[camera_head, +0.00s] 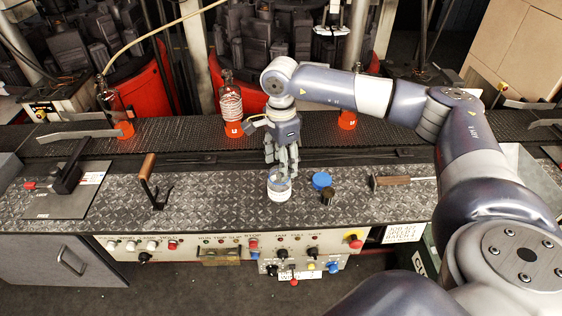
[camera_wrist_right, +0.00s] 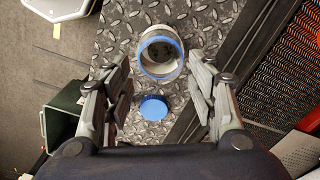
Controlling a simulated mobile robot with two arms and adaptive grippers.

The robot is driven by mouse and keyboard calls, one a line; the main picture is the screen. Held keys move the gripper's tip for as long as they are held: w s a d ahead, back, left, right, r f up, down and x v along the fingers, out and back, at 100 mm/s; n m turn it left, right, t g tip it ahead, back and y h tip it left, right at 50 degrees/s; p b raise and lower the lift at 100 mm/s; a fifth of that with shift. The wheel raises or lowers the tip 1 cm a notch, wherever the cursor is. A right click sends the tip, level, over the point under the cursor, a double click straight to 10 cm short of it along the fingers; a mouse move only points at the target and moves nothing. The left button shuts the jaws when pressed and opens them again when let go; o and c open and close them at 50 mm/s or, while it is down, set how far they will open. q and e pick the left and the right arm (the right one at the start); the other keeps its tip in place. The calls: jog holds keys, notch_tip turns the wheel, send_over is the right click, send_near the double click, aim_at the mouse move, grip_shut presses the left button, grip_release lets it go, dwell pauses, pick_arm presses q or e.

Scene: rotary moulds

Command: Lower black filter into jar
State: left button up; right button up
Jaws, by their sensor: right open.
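The clear jar (camera_head: 279,188) with a blue rim stands upright on the diamond-plate bench. Its open mouth shows in the right wrist view (camera_wrist_right: 160,55), with something dark and unclear inside. A small black cylinder, apparently the black filter (camera_head: 327,196), stands on the bench right of the jar, in front of a blue lid (camera_head: 321,180). I cannot make out the filter in the wrist view. My right gripper (camera_head: 282,165) points down just above and behind the jar, open and empty. In the wrist view its fingers (camera_wrist_right: 160,75) are spread, with the jar beyond their tips. My left gripper is not in view.
The blue lid (camera_wrist_right: 153,107) lies flat beside the jar. An upright wooden-handled lever (camera_head: 148,172) is on the left. Orange-based bottles (camera_head: 231,105) stand on the conveyor behind. The control panel (camera_head: 230,245) is below the bench edge.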

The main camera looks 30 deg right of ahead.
notch_tip(320, 180, up, 7)
jog(key=p, duration=0.3)
jog(key=shift+p, duration=0.4)
jog(key=shift+a, duration=0.1)
